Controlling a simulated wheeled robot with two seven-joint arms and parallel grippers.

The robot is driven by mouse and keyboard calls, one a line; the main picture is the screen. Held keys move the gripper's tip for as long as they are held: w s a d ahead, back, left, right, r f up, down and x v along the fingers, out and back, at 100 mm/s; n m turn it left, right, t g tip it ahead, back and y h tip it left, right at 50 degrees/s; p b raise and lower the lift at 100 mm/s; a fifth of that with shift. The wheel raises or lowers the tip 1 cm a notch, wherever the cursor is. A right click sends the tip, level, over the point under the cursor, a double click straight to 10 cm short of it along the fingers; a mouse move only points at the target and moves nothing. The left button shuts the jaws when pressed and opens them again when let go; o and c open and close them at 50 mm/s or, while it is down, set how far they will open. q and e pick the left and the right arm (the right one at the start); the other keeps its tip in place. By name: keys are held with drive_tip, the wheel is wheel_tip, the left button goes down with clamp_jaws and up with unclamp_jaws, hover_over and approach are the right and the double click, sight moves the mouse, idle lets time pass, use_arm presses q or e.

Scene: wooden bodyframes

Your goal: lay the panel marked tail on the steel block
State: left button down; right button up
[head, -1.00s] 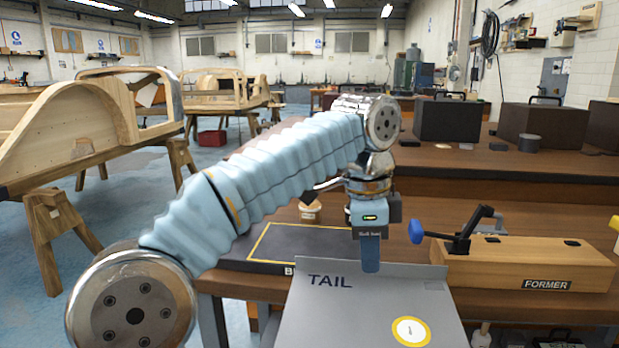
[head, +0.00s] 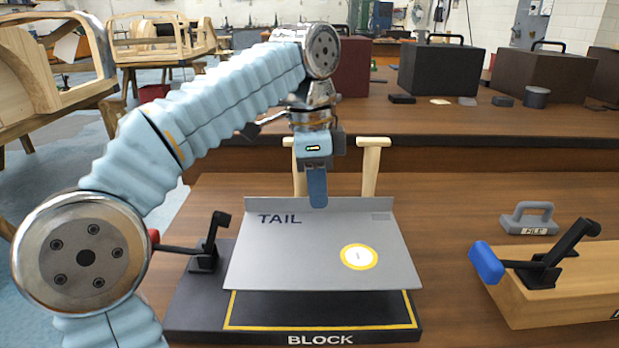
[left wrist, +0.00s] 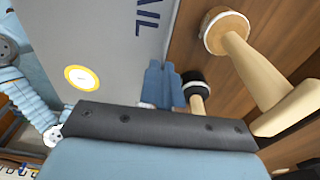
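The grey panel marked TAIL (head: 320,245) has a yellow-ringed round label and an upturned far edge. My left gripper (head: 317,195) comes down onto the middle of that edge and is shut on it. In the left wrist view the panel (left wrist: 105,45) runs up to the blue fingers (left wrist: 160,85). The dark steel block marked BLOCK (head: 200,312), with a yellow outline, lies under the panel. The panel covers most of the outline. A dark gap shows under its front edge, so it looks held a little above the block. My right gripper is out of view.
A black toggle clamp with a red knob (head: 205,255) stands at the block's left. Wooden mallets (head: 371,165) stand just behind the panel. On the right are a wooden former (head: 560,290) with a blue-handled clamp and a grey file (head: 530,218).

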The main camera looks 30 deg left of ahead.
sight(317, 213)
use_arm(q)
drive_tip(key=shift+f, duration=0.55)
drive_tip(key=shift+f+b, duration=1.8)
drive_tip(key=shift+f, duration=0.7)
drive_tip(key=shift+s, duration=0.1)
drive_tip(key=shift+f+p, duration=0.2)
drive_tip(key=shift+p, duration=0.2)
drive_tip(key=c, duration=0.7)
unclamp_jaws()
